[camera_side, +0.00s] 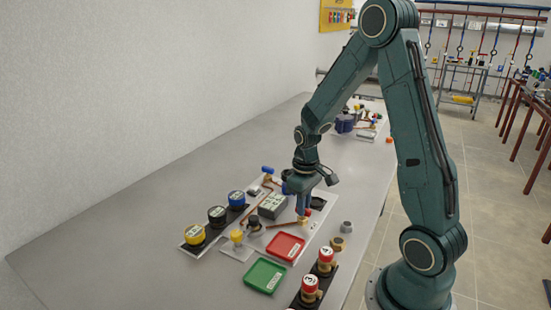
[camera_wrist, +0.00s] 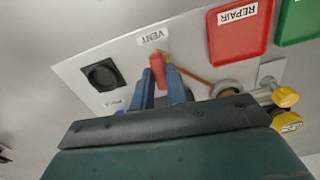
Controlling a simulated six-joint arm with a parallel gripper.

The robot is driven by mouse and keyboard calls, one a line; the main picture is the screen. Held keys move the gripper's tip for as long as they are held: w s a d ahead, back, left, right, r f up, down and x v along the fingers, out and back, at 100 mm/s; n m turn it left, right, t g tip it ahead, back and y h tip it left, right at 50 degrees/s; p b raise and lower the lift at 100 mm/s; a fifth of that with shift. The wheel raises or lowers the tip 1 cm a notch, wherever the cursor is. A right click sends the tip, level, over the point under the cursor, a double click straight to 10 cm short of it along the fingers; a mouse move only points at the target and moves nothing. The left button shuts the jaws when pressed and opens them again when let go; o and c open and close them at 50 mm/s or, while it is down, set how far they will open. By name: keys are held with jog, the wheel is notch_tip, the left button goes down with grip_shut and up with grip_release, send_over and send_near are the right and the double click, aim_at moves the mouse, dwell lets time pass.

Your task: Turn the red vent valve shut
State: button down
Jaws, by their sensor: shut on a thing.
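The red vent valve (camera_wrist: 157,68) shows in the wrist view just below the white VENT label (camera_wrist: 153,37). Its red handle sits between the two blue fingers of my gripper (camera_wrist: 160,75), which is shut on it. In the side view my gripper (camera_side: 303,210) points down at the right part of the light panel. The valve is mostly hidden there behind the fingers, and its body and exact handle angle are hard to make out.
A red REPAIR tray (camera_side: 285,246) and a green tray (camera_side: 265,275) lie in front of the panel. Yellow, black and blue capped pieces (camera_side: 217,215) stand at left. Red-capped pieces (camera_side: 310,285) stand at front right. The table's left is clear.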

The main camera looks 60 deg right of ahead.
jog(key=m, duration=0.3)
jog(key=shift+m, duration=0.4)
jog(key=m, duration=0.4)
jog(key=shift+m, duration=0.3)
jog(key=m, duration=0.4)
jog(key=shift+m, duration=0.3)
jog(key=shift+r+m, duration=0.1)
jog(key=shift+m, duration=1.9)
jog(key=c, duration=1.4)
grip_release()
notch_tip(320, 180, up, 14)
